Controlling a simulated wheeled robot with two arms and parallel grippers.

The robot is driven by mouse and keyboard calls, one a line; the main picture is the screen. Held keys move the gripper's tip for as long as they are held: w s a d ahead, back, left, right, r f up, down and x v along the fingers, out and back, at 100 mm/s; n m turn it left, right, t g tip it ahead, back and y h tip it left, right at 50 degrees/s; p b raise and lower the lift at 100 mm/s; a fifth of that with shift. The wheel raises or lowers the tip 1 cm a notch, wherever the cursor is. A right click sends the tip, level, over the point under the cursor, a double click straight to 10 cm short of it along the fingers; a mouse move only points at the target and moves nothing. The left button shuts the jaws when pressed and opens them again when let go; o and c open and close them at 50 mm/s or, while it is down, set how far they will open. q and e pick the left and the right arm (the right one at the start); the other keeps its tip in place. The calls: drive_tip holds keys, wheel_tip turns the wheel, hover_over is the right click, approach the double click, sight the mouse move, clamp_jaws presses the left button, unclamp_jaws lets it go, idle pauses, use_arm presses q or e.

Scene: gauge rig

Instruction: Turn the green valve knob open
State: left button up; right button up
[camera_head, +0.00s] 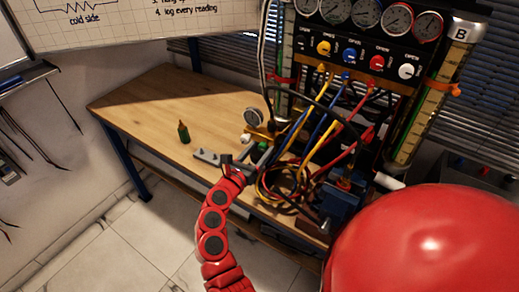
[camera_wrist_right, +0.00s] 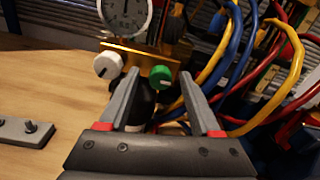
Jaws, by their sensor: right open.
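The green valve knob (camera_wrist_right: 160,76) sits on a brass-coloured manifold (camera_wrist_right: 140,54), with a small pale mark on its face. It also shows small in the head view (camera_head: 263,146). My right gripper (camera_wrist_right: 158,80) is open, and in its wrist view the knob appears between the two fingertips. The knob looks slightly beyond the tips; I cannot tell whether they touch it. In the head view my right gripper (camera_head: 236,161) is low over the bench at the manifold's near left side. My left gripper is not in view.
A white knob (camera_wrist_right: 107,65) is left of the green one, below a round gauge (camera_wrist_right: 125,15). Yellow, blue and red hoses (camera_head: 290,170) crowd the right side. A grey plate with pegs (camera_wrist_right: 25,131) lies left. A small green bottle (camera_head: 183,132) stands on the bench (camera_head: 150,105), otherwise clear there.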

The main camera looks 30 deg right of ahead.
drive_tip(key=shift+c, duration=0.2)
clamp_jaws()
